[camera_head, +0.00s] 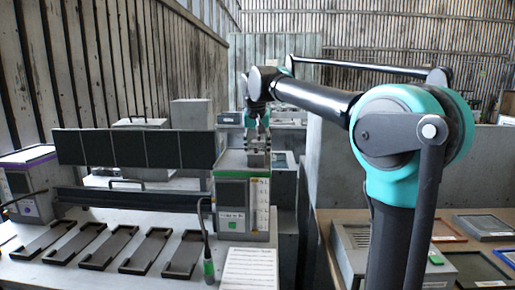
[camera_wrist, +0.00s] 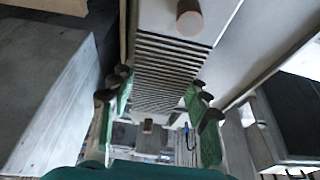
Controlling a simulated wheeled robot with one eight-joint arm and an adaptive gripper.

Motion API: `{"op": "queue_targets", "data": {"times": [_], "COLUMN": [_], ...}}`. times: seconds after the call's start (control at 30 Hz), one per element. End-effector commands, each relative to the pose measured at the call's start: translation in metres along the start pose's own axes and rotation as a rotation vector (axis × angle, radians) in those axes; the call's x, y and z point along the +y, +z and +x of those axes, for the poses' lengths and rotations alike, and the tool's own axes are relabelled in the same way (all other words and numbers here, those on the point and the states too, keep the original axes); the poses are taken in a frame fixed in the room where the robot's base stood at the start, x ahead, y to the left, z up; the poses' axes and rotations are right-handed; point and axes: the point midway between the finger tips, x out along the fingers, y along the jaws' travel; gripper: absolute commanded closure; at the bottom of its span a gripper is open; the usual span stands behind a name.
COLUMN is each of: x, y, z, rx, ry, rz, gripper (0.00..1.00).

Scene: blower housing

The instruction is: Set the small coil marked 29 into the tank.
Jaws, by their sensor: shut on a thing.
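My gripper (camera_wrist: 160,88) shows two green fingers, one on each side of a finned grey block with a copper-coloured round stub, which I take to be the small coil (camera_wrist: 168,68). The fingers are shut on it; no number is readable. In the head view my gripper (camera_head: 257,143) points down above a grey box with a green-edged top (camera_head: 240,204), with a small grey piece at its tips. Whether that piece touches the box cannot be told. I cannot tell which thing is the tank.
A bench at left carries several dark open trays (camera_head: 94,244), a row of dark panels (camera_head: 134,148) and a purple-edged box (camera_head: 28,185). A cable with a green plug (camera_head: 208,268) and a white label sheet (camera_head: 249,268) are near the front. A wooden table (camera_head: 465,240) at right holds frames.

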Motion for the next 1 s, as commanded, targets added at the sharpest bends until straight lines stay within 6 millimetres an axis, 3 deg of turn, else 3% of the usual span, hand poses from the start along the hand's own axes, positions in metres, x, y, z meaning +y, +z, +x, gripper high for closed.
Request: {"op": "queue_targets", "data": {"times": [0.1, 0.13, 0.3, 0.67, 1.0], "x": [0.0, 0.0, 0.0, 0.0, 0.0], "y": [0.0, 0.0, 0.0, -0.001, -0.012], "z": [0.0, 0.0, 0.0, -0.002, -0.029], "rx": [0.0, 0.0, 0.0, 0.0, 0.0], "ry": [0.0, 0.0, 0.0, 0.0, 0.0], "rz": [0.0, 0.0, 0.0, 0.0, 0.0], "gripper": [0.98, 0.51, 0.3, 0.28, 0.28]}}
